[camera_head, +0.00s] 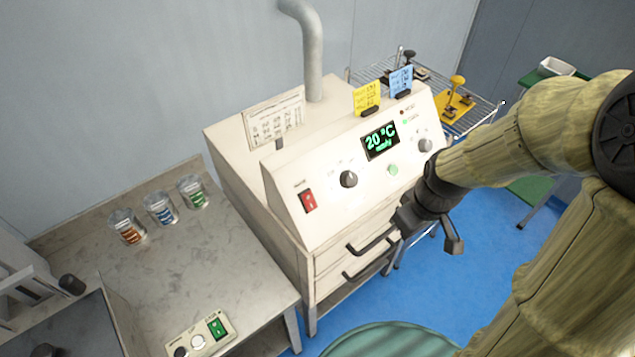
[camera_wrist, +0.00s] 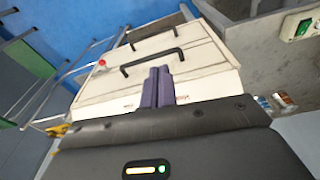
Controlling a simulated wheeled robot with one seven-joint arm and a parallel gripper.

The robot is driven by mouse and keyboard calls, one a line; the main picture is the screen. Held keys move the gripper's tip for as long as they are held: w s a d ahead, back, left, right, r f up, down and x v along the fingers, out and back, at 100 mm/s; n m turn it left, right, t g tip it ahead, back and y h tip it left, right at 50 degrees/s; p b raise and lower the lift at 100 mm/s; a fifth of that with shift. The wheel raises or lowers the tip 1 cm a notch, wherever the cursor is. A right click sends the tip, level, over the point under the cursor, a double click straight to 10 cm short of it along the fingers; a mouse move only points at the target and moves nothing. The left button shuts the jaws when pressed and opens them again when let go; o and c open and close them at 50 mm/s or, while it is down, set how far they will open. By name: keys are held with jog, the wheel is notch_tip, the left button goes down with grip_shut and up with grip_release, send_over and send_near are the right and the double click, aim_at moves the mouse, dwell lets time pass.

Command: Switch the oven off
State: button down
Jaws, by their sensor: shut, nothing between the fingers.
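The oven (camera_head: 235,158) is a cream box with a sloped control panel. A lit display (camera_head: 380,140) reads 20 °C with small green text below.
Dark bar handles (camera_head: 371,243) stick out from the oven front near my gripper. Left is a grey bench (camera_head: 160,262) with several jars (camera_head: 161,209) and a small box with a green switch (camera_head: 199,338). A wire rack (camera_head: 478,113) stands right of the oven.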

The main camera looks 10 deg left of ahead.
jog(key=w+a+r+n+g+y+p, duration=0.1)
jog(key=w+a+r+n+y+p, duration=0.1)
jog(key=a+r+n, duration=0.3)
jog(key=w+a+r+n+y+p, duration=0.2)
jog(key=a+r+n+p, duration=0.2)
jog(key=n, duration=0.9)
jog(key=a+r, duration=0.2)
jog(key=a, duration=0.1)
jog(key=shift+a+n+g+y, duration=0.3)
jog(key=shift+a+g+y, duration=0.1)
send_near(310, 199)
notch_tip(310, 199, down, 3)
jog(key=s, duration=0.3)
jog(key=shift+w+a+f+p, duration=0.3)
jog(key=shift+w+a+p, duration=0.15)
jog(key=shift+a, duration=0.05)
jog(key=shift+w+a+f+p, duration=0.3)
jog(key=shift+w+a+p, duration=0.15)
jog(key=shift+a, duration=0.1)
jog(key=shift+w+a+f, duration=0.4)
jog(key=shift+f, duration=0.05)
jog(key=shift+w, duration=0.1)
